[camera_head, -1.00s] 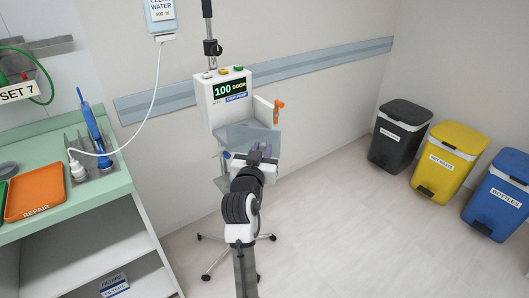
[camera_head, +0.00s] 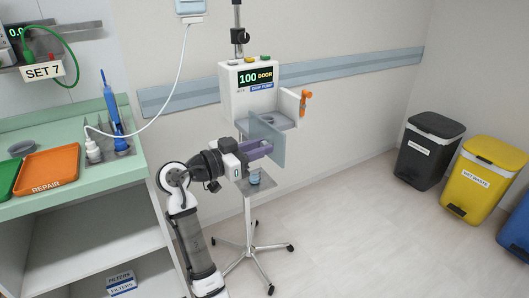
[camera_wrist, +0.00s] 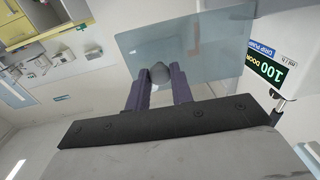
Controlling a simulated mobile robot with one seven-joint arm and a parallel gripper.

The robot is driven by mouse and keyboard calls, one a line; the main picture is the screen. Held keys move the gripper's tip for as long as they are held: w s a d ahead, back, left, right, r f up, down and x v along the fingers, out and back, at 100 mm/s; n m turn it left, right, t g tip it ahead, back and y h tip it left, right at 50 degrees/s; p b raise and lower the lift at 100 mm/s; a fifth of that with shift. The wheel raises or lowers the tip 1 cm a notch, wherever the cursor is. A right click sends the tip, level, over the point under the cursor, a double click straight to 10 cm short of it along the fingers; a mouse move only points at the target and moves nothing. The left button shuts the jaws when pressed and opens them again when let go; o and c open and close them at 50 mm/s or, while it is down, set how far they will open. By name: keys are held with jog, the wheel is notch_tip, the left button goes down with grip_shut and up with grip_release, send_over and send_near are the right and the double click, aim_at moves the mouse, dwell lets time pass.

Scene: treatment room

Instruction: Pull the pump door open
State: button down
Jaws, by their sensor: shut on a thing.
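The drip pump (camera_head: 251,90) is a white box on a pole, with a display reading 100 DOOR. Its door (camera_head: 267,141) is a clear bluish panel, swung out from the pump's front and standing open. My gripper (camera_head: 268,146) is shut on the door's knob, in front of the pump. In the wrist view the purple fingers (camera_wrist: 160,82) close around the grey rounded knob (camera_wrist: 159,73), with the door panel (camera_wrist: 190,45) behind it. The pump's display (camera_wrist: 268,69) shows at the right of that view.
A green counter (camera_head: 125,165) with an orange tray (camera_head: 48,170) is at left. The pump stand has wheeled legs (camera_head: 252,252). An orange clamp (camera_head: 305,103) sits at the pump's right. Bins (camera_head: 428,150) stand at right; floor between is clear.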

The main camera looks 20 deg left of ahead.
jog(key=shift+s+a, duration=0.1)
jog(key=shift+a, duration=0.05)
dwell(0.3)
jog(key=c, duration=1.2)
grip_release()
jog(key=shift+f, duration=0.1)
jog(key=b+v, duration=0.2)
jog(key=v, duration=1.1)
jog(key=shift+s+a, duration=0.25)
jog(key=shift+a, duration=0.1)
